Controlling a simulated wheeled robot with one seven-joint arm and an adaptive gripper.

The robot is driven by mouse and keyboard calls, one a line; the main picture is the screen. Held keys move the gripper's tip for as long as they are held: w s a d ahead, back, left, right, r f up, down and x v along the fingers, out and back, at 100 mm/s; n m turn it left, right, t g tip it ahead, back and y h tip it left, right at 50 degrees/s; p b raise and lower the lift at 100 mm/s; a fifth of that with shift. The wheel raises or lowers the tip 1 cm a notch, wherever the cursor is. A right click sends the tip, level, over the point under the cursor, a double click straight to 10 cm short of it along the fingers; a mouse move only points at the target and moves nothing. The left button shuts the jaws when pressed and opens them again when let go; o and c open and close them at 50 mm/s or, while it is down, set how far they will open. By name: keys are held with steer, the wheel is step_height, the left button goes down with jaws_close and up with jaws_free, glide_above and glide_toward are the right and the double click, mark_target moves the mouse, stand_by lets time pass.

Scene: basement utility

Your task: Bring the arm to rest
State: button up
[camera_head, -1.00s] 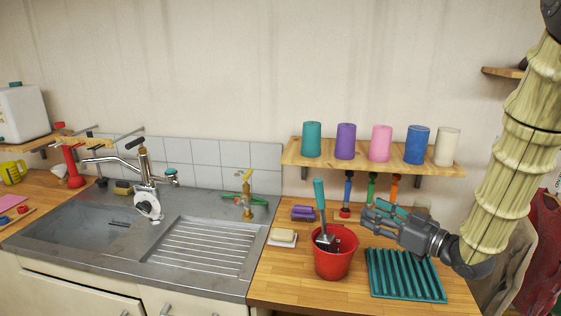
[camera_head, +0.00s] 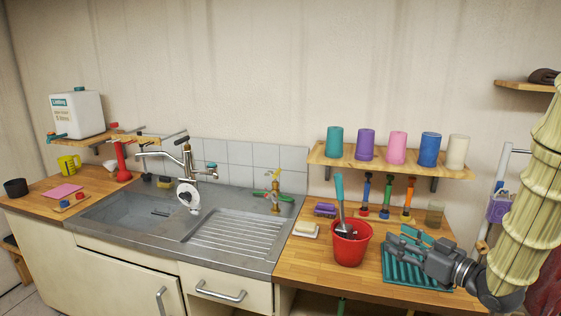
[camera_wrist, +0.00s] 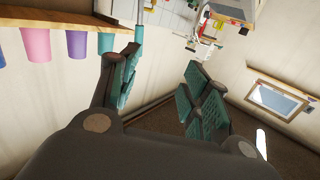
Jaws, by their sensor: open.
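My gripper (camera_head: 405,243) is at the right of the head view, above the ribbed teal rack (camera_head: 398,270) on the wooden counter. Its fingers point left, toward the red bucket (camera_head: 350,246). In the wrist view my gripper (camera_wrist: 160,85) has its teal-padded fingers spread apart with nothing between them. My arm comes down from the upper right to it. The bucket stands on the counter left of the fingers, holding a teal-handled tool (camera_head: 339,197). Whether the gripper touches the rack cannot be told.
A wall shelf (camera_head: 388,166) holding several coloured cups runs above the counter. Several upright coloured tools (camera_head: 387,197) stand behind the gripper. A soap bar (camera_head: 305,229) lies left of the bucket. The steel sink (camera_head: 140,213) spreads to the left. A purple item (camera_head: 499,208) hangs at right.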

steer(key=s+a+f+m+g+h, duration=0.15)
steer(key=s+f, duration=0.25)
steer(key=f, duration=0.7)
steer(key=s+a+f+m+g+h, duration=0.1)
steer(key=s+f+m+g+h, duration=0.2)
steer(key=f, duration=0.8)
steer(key=s+a+f+m+g+h, duration=0.1)
steer(key=s+f+g+h, duration=0.3)
steer(key=f, duration=0.7)
steer(key=s+a+f+g, duration=0.1)
steer(key=s+f+g, duration=0.1)
steer(key=s+f, duration=0.3)
steer(key=s+a+f+m+g+h, duration=0.1)
steer(key=s+f, duration=0.4)
steer(key=s, duration=0.8)
steer(key=s+a+f+g, duration=0.1)
steer(key=s+f+g, duration=0.2)
steer(key=s, duration=0.6)
step_height(320, 180, down, 2)
steer(key=shift+s+a+f+m, duration=0.1)
steer(key=shift+s+a+m, duration=0.25)
steer(key=shift+a, duration=0.05)
